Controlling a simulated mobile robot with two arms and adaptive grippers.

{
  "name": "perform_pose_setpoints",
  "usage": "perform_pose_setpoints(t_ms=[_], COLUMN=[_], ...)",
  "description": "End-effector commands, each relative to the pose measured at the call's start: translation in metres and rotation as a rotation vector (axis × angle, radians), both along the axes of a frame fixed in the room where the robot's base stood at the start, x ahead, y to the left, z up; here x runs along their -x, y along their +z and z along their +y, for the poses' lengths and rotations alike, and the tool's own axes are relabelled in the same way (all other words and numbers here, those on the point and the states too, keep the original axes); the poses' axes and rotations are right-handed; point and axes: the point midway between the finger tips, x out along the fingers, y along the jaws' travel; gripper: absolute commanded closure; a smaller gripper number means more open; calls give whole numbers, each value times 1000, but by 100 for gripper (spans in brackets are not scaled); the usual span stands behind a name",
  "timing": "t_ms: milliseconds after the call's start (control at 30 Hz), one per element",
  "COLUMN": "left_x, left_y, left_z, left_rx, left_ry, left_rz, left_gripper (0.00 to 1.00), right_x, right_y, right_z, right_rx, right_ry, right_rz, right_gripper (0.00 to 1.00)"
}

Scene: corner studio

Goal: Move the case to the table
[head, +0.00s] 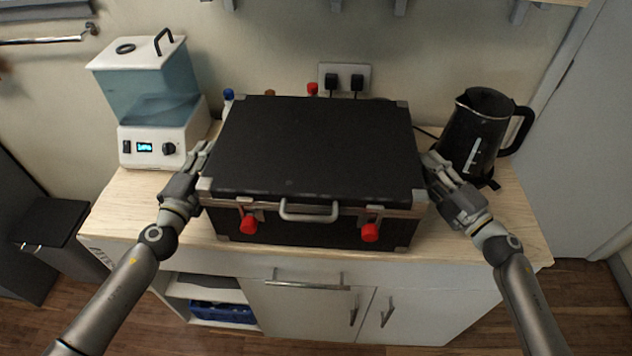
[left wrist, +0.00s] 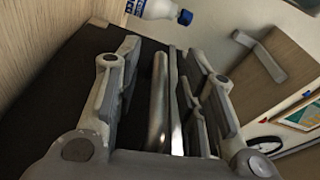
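The case (head: 310,150) is black with silver corners, a front handle and two red latches. It lies flat and shut on a wooden-topped white cabinet (head: 520,215). My left gripper (head: 200,155) is at the case's left side. In the left wrist view, the fingers of the left gripper (left wrist: 165,60) stand apart with a silver bar (left wrist: 157,105) between them, and a gap shows beside it. The dark case side (left wrist: 70,75) fills the left there. My right gripper (head: 435,165) is at the case's right side; its fingertips are partly hidden. No separate table is clearly visible.
A blue-tank water appliance (head: 150,95) stands left of the case and a black kettle (head: 483,130) close on the right. A bottle (head: 228,98) with a blue cap stands behind the case's left end. A black bin (head: 55,235) is on the floor at left.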

Motion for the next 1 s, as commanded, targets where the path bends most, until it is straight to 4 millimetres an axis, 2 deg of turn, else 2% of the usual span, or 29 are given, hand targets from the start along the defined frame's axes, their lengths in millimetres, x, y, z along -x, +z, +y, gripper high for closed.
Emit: perform_pose_setpoints(t_ms=[200, 500, 1000], left_x=[0, 0, 0], left_y=[0, 0, -1], left_z=[0, 0, 0], left_rx=[0, 0, 0], left_ry=[0, 0, -1], left_rz=[0, 1, 1], left_gripper=[64, 100, 100], right_x=[0, 0, 0], right_y=[0, 0, -1], right_z=[0, 0, 0], right_rx=[0, 0, 0], right_ry=[0, 0, 0], right_rz=[0, 0, 2], right_gripper=[64, 100, 100])
